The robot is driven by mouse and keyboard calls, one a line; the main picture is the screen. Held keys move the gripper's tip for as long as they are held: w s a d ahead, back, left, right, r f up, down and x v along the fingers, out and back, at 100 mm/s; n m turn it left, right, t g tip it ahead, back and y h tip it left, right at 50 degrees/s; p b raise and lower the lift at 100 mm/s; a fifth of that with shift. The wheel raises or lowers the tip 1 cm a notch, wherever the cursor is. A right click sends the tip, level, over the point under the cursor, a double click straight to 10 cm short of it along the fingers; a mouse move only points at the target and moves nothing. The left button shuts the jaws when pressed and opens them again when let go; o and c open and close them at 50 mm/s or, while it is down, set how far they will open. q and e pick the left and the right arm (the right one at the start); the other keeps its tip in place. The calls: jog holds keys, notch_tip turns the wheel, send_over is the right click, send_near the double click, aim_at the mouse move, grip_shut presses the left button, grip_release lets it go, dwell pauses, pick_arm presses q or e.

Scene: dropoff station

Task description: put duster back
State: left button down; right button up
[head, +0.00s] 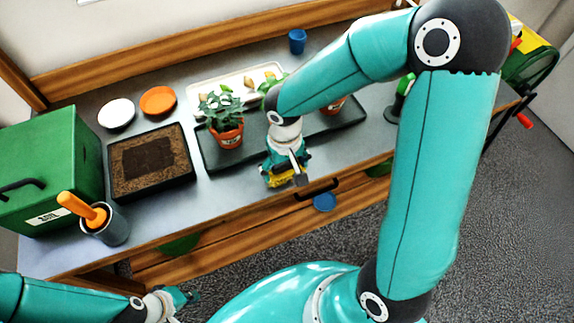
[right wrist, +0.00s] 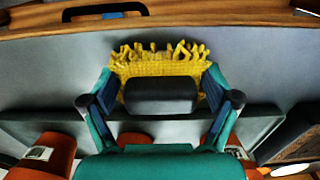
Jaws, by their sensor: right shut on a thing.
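The duster (head: 276,179) has a yellow fringed head and a dark grey block as its grip. It is at the front edge of the bench, near the dark handle, in the head view. My right gripper (head: 291,164) is over it. In the right wrist view the fingers of the right gripper (right wrist: 162,97) are closed on both sides of the grey block, with the yellow fringe of the duster (right wrist: 160,62) beyond. Whether the duster touches the bench top is unclear. My left gripper (head: 177,301) is low at the left, away from the bench top; its finger opening is unclear.
Behind the duster is a dark tray (head: 215,162) with potted plants (head: 228,137). Left are a soil tray (head: 188,178), a grey cup (head: 117,232) with an orange-handled tool, and a green box (head: 55,165). A dark handle (head: 318,190) is on the bench front.

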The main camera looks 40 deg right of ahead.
aim_at(286, 164)
jog(key=o, duration=1)
jog(key=shift+c, duration=0.2)
notch_tip(286, 164, up, 12)
jog(key=shift+r+p, duration=0.1)
jog(key=shift+p, duration=0.25)
